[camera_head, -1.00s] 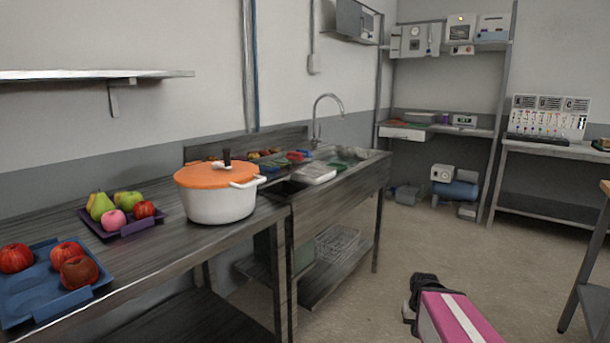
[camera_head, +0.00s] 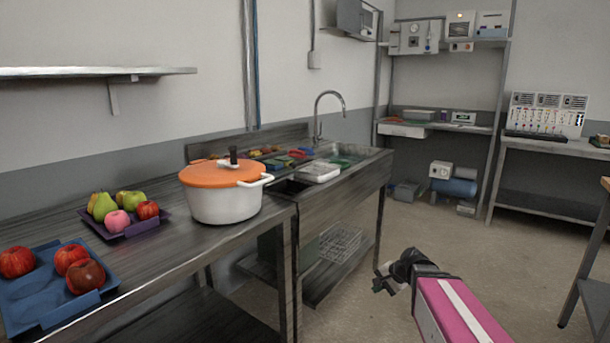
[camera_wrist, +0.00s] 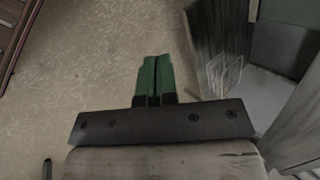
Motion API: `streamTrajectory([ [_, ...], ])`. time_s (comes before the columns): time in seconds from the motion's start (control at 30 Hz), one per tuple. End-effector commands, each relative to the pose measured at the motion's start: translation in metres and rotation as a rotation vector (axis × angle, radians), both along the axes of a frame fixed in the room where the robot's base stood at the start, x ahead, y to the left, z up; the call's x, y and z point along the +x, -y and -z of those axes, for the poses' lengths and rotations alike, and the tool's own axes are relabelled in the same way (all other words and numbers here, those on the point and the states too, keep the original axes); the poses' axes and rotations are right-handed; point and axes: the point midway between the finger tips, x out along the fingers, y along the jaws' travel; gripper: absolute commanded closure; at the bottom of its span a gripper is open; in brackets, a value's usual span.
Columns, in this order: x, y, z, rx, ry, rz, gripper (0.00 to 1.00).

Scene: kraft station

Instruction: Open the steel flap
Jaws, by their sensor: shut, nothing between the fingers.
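My gripper (camera_head: 384,281) is dark, at the end of my pink and white arm, over open floor in front of the sink counter. In the wrist view its two green fingers (camera_wrist: 154,78) are shut together with nothing between them. A grey steel wall cabinet (camera_head: 358,18) hangs high above the sink end, cut off by the top edge of the head view. I cannot tell for certain whether its front is the steel flap. My gripper is well below it and apart from it. The cabinet does not show in the wrist view.
An orange-lidded white pot (camera_head: 224,204), a purple fruit tray (camera_head: 118,234) and a blue tray (camera_head: 40,305) stand on the counter. A tap (camera_head: 318,115) rises behind the sink. A wire basket (camera_head: 340,243) sits below. A table edge is at far right. The floor between is clear.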

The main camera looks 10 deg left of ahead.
Motion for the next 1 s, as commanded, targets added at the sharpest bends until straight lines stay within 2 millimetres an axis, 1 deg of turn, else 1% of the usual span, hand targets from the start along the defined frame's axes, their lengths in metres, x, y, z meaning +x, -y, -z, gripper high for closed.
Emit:
streamTrajectory([
  [0.03,0.015,-0.021,-0.015,0.096,-0.017,0.058,1.00],
  [0.1,0.030,-0.047,-0.038,0.237,-0.059,0.143,1.00],
  [0.17,0.042,-0.068,-0.060,0.362,-0.105,0.211,1.00],
  [0.2,0.049,-0.082,-0.075,0.442,-0.139,0.252,1.00],
  [0.27,0.060,-0.100,-0.098,0.566,-0.200,0.311,1.00],
  [0.3,0.067,-0.112,-0.114,0.648,-0.244,0.345,1.00],
  [0.37,0.077,-0.128,-0.139,0.770,-0.319,0.393,1.00],
  [0.4,0.083,-0.138,-0.155,0.851,-0.374,0.422,1.00],
  [0.5,0.097,-0.159,-0.196,1.038,-0.521,0.478,1.00],
  [0.6,0.107,-0.174,-0.230,1.193,-0.663,0.512,1.00],
  [0.7,0.114,-0.182,-0.255,1.302,-0.781,0.530,1.00],
  [0.8,0.118,-0.186,-0.269,1.365,-0.852,0.537,1.00],
  [1.0,0.123,-0.196,-0.278,1.394,-0.890,0.538,1.00],
])
